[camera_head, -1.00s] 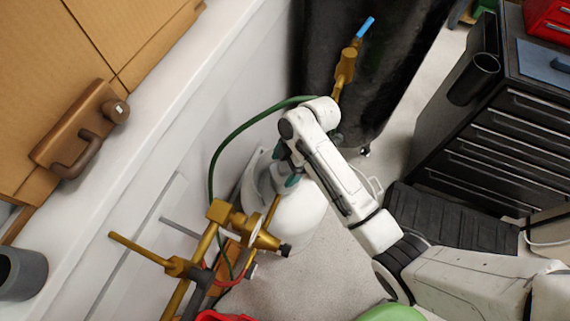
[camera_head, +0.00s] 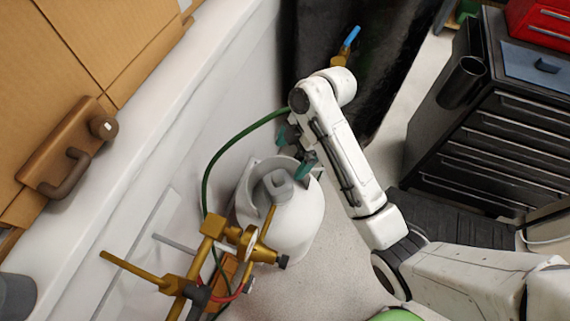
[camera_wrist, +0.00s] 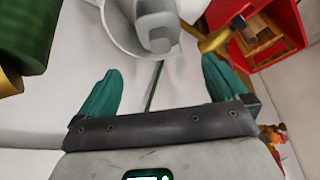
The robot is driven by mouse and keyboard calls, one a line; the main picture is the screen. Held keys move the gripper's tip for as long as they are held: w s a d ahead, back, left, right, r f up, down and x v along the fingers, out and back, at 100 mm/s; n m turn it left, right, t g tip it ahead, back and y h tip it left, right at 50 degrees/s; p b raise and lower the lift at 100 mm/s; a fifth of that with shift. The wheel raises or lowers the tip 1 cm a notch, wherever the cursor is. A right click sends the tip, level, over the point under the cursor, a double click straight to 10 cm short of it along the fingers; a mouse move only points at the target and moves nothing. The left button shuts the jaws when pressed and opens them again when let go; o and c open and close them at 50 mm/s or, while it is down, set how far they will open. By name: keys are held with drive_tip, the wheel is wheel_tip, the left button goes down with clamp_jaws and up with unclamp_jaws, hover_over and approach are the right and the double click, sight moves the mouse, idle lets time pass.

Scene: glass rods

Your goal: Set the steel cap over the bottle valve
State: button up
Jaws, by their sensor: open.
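The grey steel cap (camera_head: 279,186) sits upright on top of the white bottle (camera_head: 297,225), inside its raised white collar. The bottle valve does not show; the cap appears to cover it. In the wrist view the cap (camera_wrist: 156,27) stands beyond the fingers, inside the collar rim (camera_wrist: 112,40). My gripper (camera_head: 295,150) is open and empty, a little above and behind the bottle in the head view. Its two teal fingers (camera_wrist: 162,75) are spread wide in the wrist view, with clear space between them and the cap.
A brass clamp stand (camera_head: 212,228) is close to the bottle's left front. A green hose (camera_head: 222,150) curves behind it along the white wall. A red box (camera_wrist: 275,40) shows in the wrist view. A black tool chest (camera_head: 510,130) stands at the right; grey floor lies between.

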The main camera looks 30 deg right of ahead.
drive_tip(key=shift+v, duration=0.95)
drive_tip(key=s+a+f+m+h, duration=0.1)
drive_tip(key=s+a+f+m, duration=0.15)
drive_tip(key=s+m, duration=0.3)
drive_tip(key=s+a+f+m, duration=0.1)
drive_tip(key=s+f+m, duration=0.25)
drive_tip(key=s, duration=0.25)
drive_tip(key=s+d+m+h, duration=0.3)
drive_tip(key=s+d+m, duration=0.3)
drive_tip(key=s, duration=0.5)
drive_tip(key=shift+d+r+m+h, duration=0.3)
drive_tip(key=shift+d+r+m, duration=0.15)
drive_tip(key=shift+m, duration=0.45)
